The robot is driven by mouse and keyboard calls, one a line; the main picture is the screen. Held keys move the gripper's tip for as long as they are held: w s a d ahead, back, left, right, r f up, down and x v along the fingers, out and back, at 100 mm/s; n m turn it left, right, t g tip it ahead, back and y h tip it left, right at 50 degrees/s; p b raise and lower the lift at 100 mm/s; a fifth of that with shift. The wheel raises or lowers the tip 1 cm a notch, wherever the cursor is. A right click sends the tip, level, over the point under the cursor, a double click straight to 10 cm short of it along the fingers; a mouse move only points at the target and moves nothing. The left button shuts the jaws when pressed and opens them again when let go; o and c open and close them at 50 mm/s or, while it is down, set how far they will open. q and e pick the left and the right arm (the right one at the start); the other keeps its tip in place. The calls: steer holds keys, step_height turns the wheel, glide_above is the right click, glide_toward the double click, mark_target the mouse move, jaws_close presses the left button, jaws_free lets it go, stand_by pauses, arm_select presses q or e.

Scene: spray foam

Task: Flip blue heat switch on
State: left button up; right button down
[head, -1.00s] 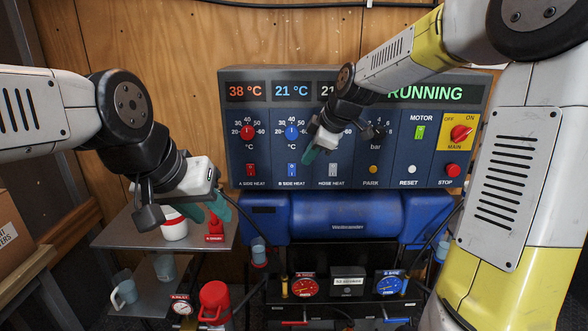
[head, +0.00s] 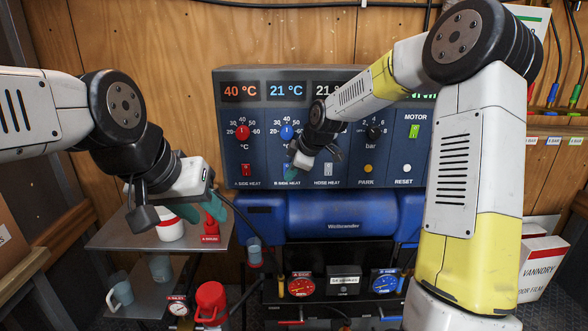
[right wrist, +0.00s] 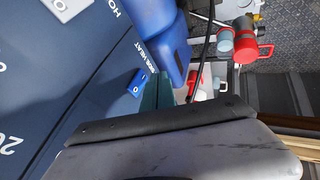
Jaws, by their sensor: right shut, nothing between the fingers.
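The blue heat switch is the small blue rocker under the blue knob on the control panel. In the head view it is hidden behind my right gripper (head: 291,173), whose teal fingertips are shut and empty in front of the B SIDE HEAT spot. In the right wrist view the blue switch (right wrist: 136,83) shows just left of the teal fingers (right wrist: 158,92), with an O mark visible on it. I cannot tell whether the fingers touch it. My left gripper (head: 203,212) is open and empty over the side shelf, away from the panel.
The red A SIDE HEAT switch (head: 246,170) is left of the blue one, and the HOSE HEAT switch (head: 328,169) right. A blue tank (head: 330,215) sits below the panel. A white and red container (head: 169,229) stands on the shelf (head: 115,237).

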steer(key=shift+w+f, duration=0.15)
steer(key=shift+w, duration=0.95)
steer(key=shift+w+f, duration=0.1)
steer(key=shift+w, duration=0.15)
steer(key=shift+r, duration=0.85)
